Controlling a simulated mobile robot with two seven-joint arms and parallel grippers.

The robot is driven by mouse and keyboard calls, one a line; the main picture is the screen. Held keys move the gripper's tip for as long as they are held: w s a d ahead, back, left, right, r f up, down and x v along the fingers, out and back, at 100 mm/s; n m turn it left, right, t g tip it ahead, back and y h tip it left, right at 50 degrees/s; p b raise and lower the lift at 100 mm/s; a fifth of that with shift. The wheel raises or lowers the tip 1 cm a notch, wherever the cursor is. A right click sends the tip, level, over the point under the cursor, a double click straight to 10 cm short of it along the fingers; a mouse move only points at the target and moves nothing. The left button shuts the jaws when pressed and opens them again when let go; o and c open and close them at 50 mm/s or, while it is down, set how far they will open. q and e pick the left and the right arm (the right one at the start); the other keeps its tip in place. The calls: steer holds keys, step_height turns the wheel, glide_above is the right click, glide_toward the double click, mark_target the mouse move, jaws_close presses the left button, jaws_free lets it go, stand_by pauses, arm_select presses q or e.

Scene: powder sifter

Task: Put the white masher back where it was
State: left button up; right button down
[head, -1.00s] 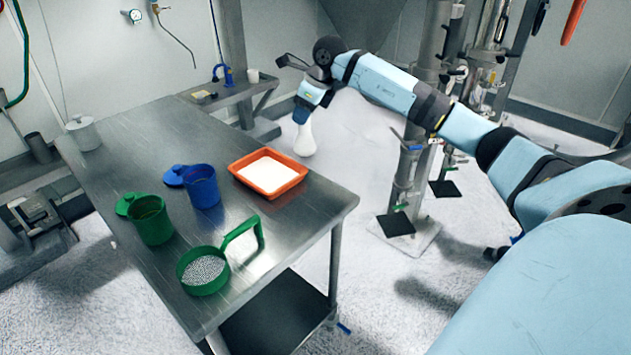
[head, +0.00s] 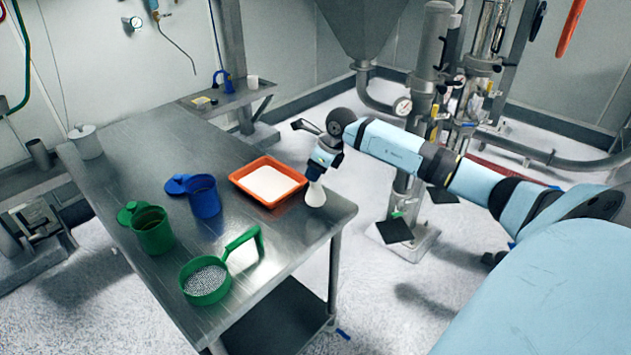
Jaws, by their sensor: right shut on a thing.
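The white masher (head: 315,194) hangs upright below my right gripper (head: 318,174), which is shut on its upper part. In the head view it shows at the table's right edge, just right of the orange tray (head: 239,183). I cannot tell whether its base touches the tabletop. The orange tray holds a flat layer of white powder (head: 268,184). My left gripper is not in view.
The steel table (head: 150,130) also carries a blue container (head: 204,197), a green container (head: 153,232), a green sieve with a handle (head: 206,282) and a lidded grey pot (head: 85,142). The tabletop's far part is clear. Metal pipework (head: 425,100) stands beyond my right arm.

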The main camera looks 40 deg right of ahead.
mark_target(316, 184)
step_height(316, 184, down, 4)
steer(key=shift+r+p, duration=0.1)
steer(key=shift+p, duration=0.2)
steer(key=shift+f, duration=0.35)
steer(key=shift+f, duration=0.2)
steer(key=c, duration=0.8)
jaws_free()
steer(key=shift+r, duration=0.15)
